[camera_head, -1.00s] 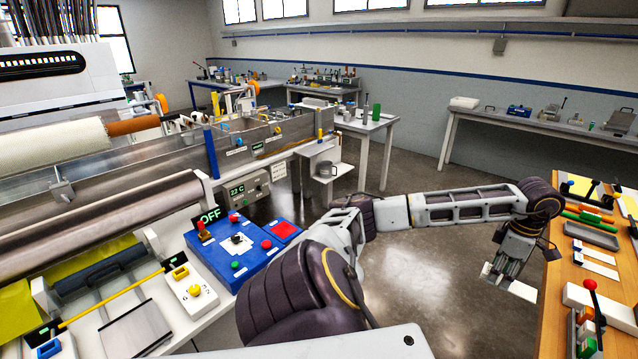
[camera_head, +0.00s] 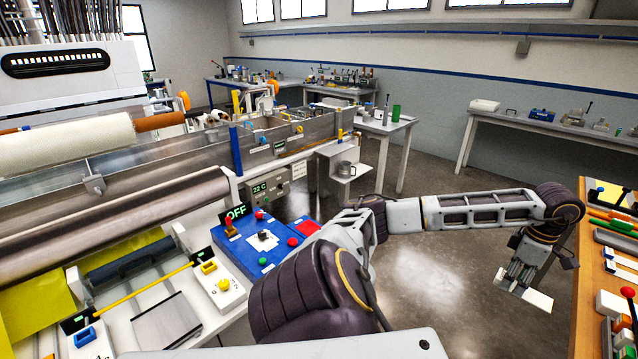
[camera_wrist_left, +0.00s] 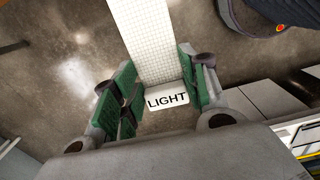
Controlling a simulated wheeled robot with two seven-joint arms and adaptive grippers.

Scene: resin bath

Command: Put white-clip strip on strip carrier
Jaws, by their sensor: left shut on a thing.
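My left gripper (camera_head: 516,281) hangs over open floor at the right of the head view, beside the wooden bench. It is shut on a white strip (camera_head: 537,299), which shows as a small pale piece below the fingers. In the left wrist view the green-padded fingers (camera_wrist_left: 155,75) stand on both sides of the white strip (camera_wrist_left: 150,35). The strip is a long, gridded band with a white clip end (camera_wrist_left: 167,97) marked "LIGHT". Its far end runs out of that view. I cannot make out the strip carrier for certain. My right gripper is not in view.
The wooden bench (camera_head: 590,290) with tools stands at the right edge. At left are rollers (camera_head: 120,215), a blue control box (camera_head: 262,243) and the steel bath (camera_head: 300,135). A white table (camera_head: 385,125) stands behind. Grey floor (camera_head: 440,260) between them is clear.

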